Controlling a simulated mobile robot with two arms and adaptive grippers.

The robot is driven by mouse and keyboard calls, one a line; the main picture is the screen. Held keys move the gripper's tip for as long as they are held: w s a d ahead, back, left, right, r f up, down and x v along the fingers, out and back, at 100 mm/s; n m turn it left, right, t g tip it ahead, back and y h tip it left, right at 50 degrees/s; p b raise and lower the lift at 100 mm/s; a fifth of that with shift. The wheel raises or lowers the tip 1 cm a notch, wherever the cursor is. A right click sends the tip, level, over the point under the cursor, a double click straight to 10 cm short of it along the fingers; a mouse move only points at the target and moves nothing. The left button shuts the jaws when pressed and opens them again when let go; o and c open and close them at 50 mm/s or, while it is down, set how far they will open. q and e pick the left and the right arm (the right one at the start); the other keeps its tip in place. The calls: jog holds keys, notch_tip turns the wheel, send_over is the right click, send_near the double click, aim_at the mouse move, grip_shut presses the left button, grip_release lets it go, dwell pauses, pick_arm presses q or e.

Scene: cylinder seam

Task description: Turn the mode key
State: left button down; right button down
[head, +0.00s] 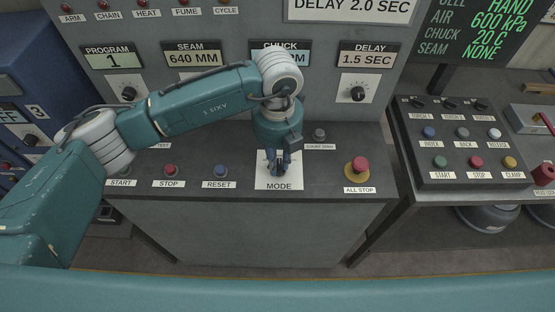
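The white MODE plate (264,183) lies on the sloping front of the dark console. The mode key stands on it, mostly hidden by my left gripper (278,166). My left arm comes in from the left, bends over the console and points the gripper straight down at the key. The fingertips are at the key, close to the plate. The view is too small to tell whether the fingers grip the key or only stand around it, or which way the key is turned. My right gripper is not in view.
Left of the plate are the RESET button (221,172) and STOP button (172,170). Right of it are the COUNT button (319,134) and the red ALL STOP mushroom (360,165). Dials stand on the upright panel behind. A second button box (465,181) is at the right.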

aim_at(278, 164)
pick_arm(q)
jog(key=shift+f+m+b, duration=0.15)
jog(key=shift+m+b, duration=0.25)
jog(key=shift+b, duration=0.4)
jog(key=m+b, duration=0.6)
jog(key=b, duration=0.2)
jog(key=shift+w+f+b, duration=0.1)
jog(key=shift+w+b, duration=0.05)
jog(key=shift+b, duration=0.2)
jog(key=shift+d+r+m+b, duration=0.1)
jog(key=shift+r+m+b, duration=0.15)
jog(key=shift+m+b, duration=0.9)
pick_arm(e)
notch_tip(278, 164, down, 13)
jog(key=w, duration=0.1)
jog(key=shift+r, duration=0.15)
pick_arm(q)
jog(key=c, duration=1.6)
grip_release()
jog(key=shift+c, duration=0.2)
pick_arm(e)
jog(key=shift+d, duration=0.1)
pick_arm(q)
notch_tip(278, 164, up, 12)
